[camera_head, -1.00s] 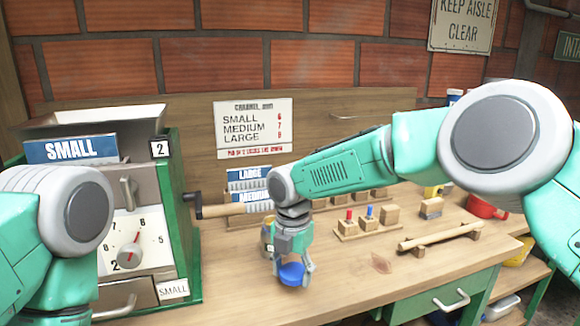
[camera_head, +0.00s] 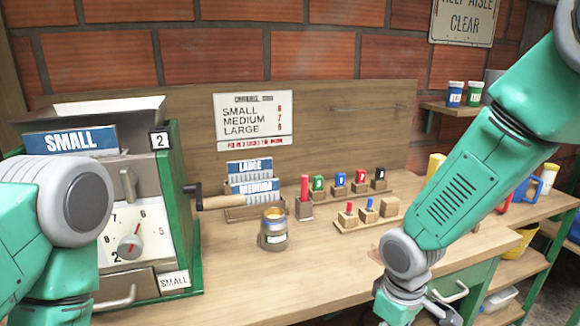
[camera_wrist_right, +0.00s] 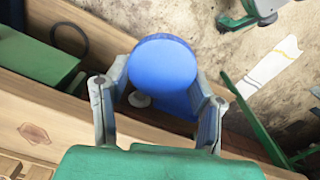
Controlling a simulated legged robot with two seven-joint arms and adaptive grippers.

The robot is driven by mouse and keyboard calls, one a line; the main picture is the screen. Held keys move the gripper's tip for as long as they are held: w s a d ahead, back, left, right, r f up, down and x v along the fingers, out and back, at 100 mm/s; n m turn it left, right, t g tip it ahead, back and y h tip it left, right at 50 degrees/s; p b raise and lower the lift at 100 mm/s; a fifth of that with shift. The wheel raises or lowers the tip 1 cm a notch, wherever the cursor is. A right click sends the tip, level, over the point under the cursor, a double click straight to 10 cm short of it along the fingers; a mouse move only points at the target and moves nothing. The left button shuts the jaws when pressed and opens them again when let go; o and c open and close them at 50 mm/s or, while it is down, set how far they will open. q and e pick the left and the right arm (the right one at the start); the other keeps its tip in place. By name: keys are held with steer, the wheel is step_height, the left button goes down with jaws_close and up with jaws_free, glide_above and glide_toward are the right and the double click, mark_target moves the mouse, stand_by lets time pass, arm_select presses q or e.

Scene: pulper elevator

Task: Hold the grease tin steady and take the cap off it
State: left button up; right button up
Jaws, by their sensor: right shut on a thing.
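The grease tin (camera_head: 273,236) stands upright on the bench in the head view, its mouth uncovered and tan grease showing inside. No gripper touches it. My right gripper (camera_wrist_right: 161,82) is shut on the blue cap (camera_wrist_right: 163,62), which sits between the two fingers in the wrist view. In the head view this gripper is low at the right, partly cut off by the bottom edge, and the cap cannot be made out there. My left arm comes in at the left, but its gripper is out of view.
The green grinder (camera_head: 185,215) with its crank handle (camera_head: 225,202) stands left of the tin. Label cards in a wooden holder (camera_head: 245,211) are behind it. Small wooden blocks with coloured pegs (camera_head: 368,214) are to the right. The bench front around the tin is clear.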

steer(key=s+d+m, duration=0.5)
steer(key=s+m, duration=0.1)
steer(key=m, duration=0.1)
arm_select(q)
steer(key=shift+c, duration=0.7)
steer(key=w+d+r+m+t+h, duration=0.1)
steer(key=w+d+r+t+h, duration=0.15)
steer(key=w+d+r, duration=0.6)
steer(key=w+d+r+m+t+h, duration=0.1)
steer(key=w+d+r+t, duration=0.4)
steer(key=d, duration=0.7)
steer(key=s+d+r+m+t+h, duration=0.1)
steer(key=d+r, duration=0.5)
steer(key=r, duration=0.4)
steer(key=s+d+r+m+t+h, duration=0.1)
steer(key=d+r+m, duration=0.1)
steer(key=d+r, duration=0.65)
steer(key=w+d+f, duration=0.1)
steer(key=w+f, duration=0.3)
steer(key=w, duration=0.5)
steer(key=shift+d+f, duration=0.15)
steer(key=shift+d, duration=0.15)
arm_select(e)
steer(key=w+a+r+n, duration=0.4)
steer(key=a+r+n, duration=0.4)
steer(key=a+r, duration=0.3)
steer(key=a, duration=0.4)
steer(key=shift+w+a+n, duration=0.15)
steer(key=shift+w+n, duration=0.05)
steer(key=shift+n, duration=0.2)
